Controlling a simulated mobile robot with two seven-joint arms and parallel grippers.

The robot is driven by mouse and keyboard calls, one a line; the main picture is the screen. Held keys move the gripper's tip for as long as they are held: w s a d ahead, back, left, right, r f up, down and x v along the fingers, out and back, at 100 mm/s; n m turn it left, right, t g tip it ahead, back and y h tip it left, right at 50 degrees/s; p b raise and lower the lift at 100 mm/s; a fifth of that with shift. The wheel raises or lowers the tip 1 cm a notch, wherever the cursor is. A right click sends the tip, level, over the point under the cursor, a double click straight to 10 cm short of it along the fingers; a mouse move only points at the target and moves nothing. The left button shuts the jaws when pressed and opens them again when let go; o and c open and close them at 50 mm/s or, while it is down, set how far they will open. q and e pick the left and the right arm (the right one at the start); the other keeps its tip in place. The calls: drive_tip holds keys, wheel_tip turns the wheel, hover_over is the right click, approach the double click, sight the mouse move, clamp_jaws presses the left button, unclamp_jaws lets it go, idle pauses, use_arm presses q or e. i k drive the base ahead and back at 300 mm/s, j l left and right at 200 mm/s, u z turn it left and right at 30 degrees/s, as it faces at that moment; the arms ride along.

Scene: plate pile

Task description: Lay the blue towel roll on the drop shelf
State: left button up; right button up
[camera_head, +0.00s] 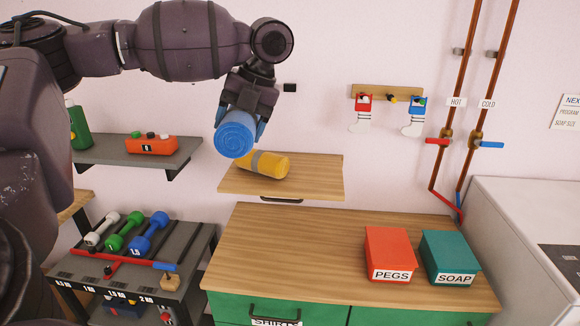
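The blue towel roll (234,140) is in my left gripper (241,122), with its spiral end facing the camera. The gripper's fingers are closed around its sides, one on each side. The roll is in front of the left part of the wooden drop shelf (316,182); in this single view it appears to be held above the shelf, and I cannot tell its exact height. A yellow roll (269,165) with a grey band lies on the shelf, just right of and below the blue roll in the picture. My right gripper is not in view.
The shelf's right part is bare. Below is a wooden counter (290,245) with a red PEGS box (389,250) and a teal SOAP box (448,256). A grey shelf (100,150) and a dumbbell rack (185,245) stand left. Pipes (462,100) run up the wall at right.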

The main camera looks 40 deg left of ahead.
sight(307, 175)
drive_tip(key=i, duration=0.85)
